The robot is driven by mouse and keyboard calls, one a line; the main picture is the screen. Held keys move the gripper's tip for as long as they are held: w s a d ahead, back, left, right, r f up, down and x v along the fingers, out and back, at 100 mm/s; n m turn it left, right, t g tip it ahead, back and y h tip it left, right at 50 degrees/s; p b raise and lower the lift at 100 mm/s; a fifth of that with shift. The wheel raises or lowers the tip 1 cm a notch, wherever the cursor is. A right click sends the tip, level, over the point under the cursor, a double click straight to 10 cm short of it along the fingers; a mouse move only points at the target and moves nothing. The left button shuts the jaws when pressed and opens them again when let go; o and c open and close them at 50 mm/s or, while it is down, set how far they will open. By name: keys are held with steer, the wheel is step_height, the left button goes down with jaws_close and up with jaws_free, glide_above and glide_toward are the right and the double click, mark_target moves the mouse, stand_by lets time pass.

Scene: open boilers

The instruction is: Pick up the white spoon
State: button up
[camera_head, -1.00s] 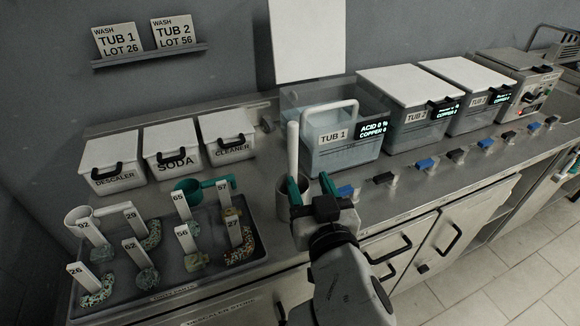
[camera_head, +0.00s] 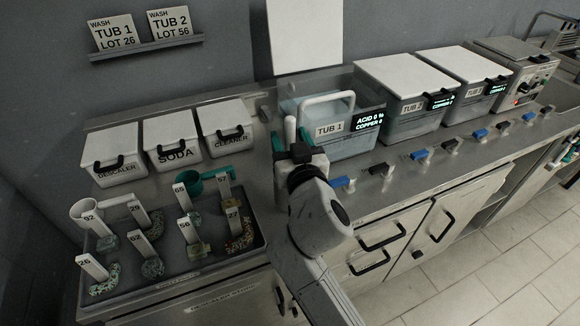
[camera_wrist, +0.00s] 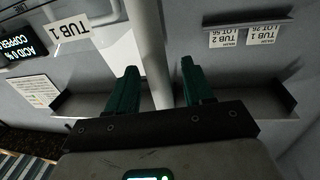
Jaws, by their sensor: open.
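The white spoon (camera_head: 290,130) stands upright left of tub 1, with only the top of its pale handle showing above my gripper in the head view. My gripper (camera_head: 291,141) is open, its green fingers on either side of the handle. In the wrist view the handle (camera_wrist: 151,50) rises between the open fingers of my gripper (camera_wrist: 162,85), nearer the left finger. I cannot tell whether that finger touches it. The spoon's lower end and the holder it stands in are mostly hidden behind my gripper and arm.
Tub 1 (camera_head: 352,140), with a raised handle, is close on the right. A grey tray (camera_head: 200,262) of numbered pieces, a white scoop (camera_head: 84,212) and a green scoop (camera_head: 190,183) lies left. Lidded bins including soda (camera_head: 172,139) stand behind it.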

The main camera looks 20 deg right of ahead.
steer(key=shift+w, duration=0.1)
jaws_close()
stand_by(0.4)
steer(key=shift+r, duration=0.1)
